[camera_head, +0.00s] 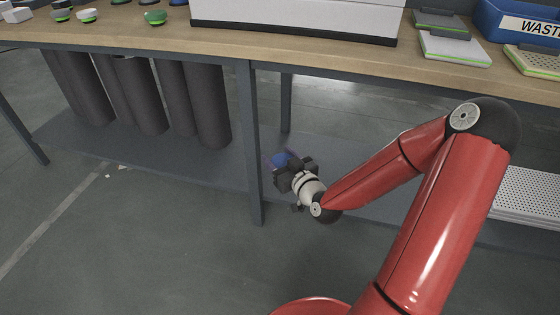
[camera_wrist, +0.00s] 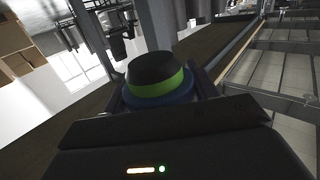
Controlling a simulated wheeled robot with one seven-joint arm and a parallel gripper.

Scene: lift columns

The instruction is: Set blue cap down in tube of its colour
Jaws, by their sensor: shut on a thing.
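My gripper (camera_head: 284,164) is shut on the blue cap (camera_head: 281,159), beside and below the front edge of the workbench. In the wrist view the cap (camera_wrist: 157,72) sits between the two fingers, with a dark top, a bright green band and a blue lower rim. Several dark grey upright cylinders (camera_head: 140,95) stand under the bench at the left, apart from my gripper. They may be tubes, but no blue marking shows on them. No blue tube can be made out in either view.
A bench leg (camera_head: 248,150) stands just left of my gripper. The wooden benchtop (camera_head: 140,42) carries small round caps, including a green one (camera_head: 155,17), a white box (camera_head: 300,18), flat grey devices (camera_head: 455,47) and a blue waste bin (camera_head: 510,25). Open floor lies in front.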

